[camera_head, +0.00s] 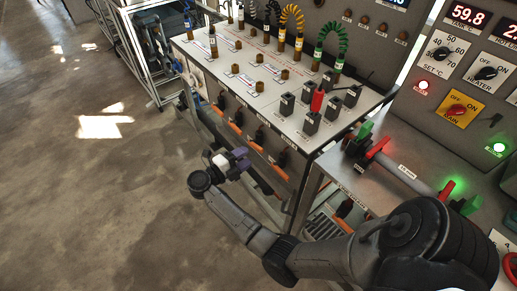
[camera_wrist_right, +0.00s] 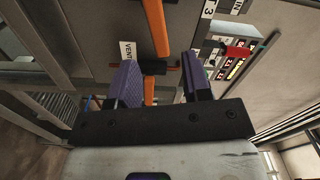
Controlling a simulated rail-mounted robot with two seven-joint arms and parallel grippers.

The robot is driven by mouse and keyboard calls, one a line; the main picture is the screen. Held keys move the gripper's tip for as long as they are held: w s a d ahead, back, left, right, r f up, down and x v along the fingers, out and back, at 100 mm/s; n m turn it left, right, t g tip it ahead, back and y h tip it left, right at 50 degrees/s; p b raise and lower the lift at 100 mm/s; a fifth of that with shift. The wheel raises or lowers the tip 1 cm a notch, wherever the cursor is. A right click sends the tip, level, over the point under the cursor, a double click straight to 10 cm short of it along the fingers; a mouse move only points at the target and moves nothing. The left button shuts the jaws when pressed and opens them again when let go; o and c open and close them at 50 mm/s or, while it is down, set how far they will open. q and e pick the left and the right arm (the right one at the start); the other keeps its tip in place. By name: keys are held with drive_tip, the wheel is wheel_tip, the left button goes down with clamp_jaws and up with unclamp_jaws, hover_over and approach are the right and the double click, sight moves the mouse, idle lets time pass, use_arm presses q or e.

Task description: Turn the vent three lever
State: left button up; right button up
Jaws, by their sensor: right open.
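My right gripper (camera_head: 243,161) is open with purple-grey fingers, beside the front of the bench. In the right wrist view, my right gripper (camera_wrist_right: 159,62) has its two fingers apart. A black vent lever (camera_wrist_right: 154,68) on the orange pipe (camera_wrist_right: 155,25) shows between them, with no clear contact. A white label reading VENT (camera_wrist_right: 127,51) is beside the left finger; its number is hidden. In the head view several black levers sit along the orange pipe (camera_head: 237,129) on the bench front; I cannot tell which is vent three. My left gripper is out of view.
The bench top (camera_head: 262,75) carries brown fittings, looped yellow and green hoses and black blocks, one with a red handle (camera_head: 317,100). A control panel with knobs (camera_head: 457,110) and a red-handled pipe (camera_head: 404,173) stand at right. The floor (camera_head: 85,190) at left is clear.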

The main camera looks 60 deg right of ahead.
sight(257, 150)
drive_tip(key=x, duration=0.6)
drive_tip(key=shift+d+b, duration=0.2)
drive_tip(key=shift+b, duration=0.2)
drive_tip(key=shift+f, duration=0.1)
clamp_jaws()
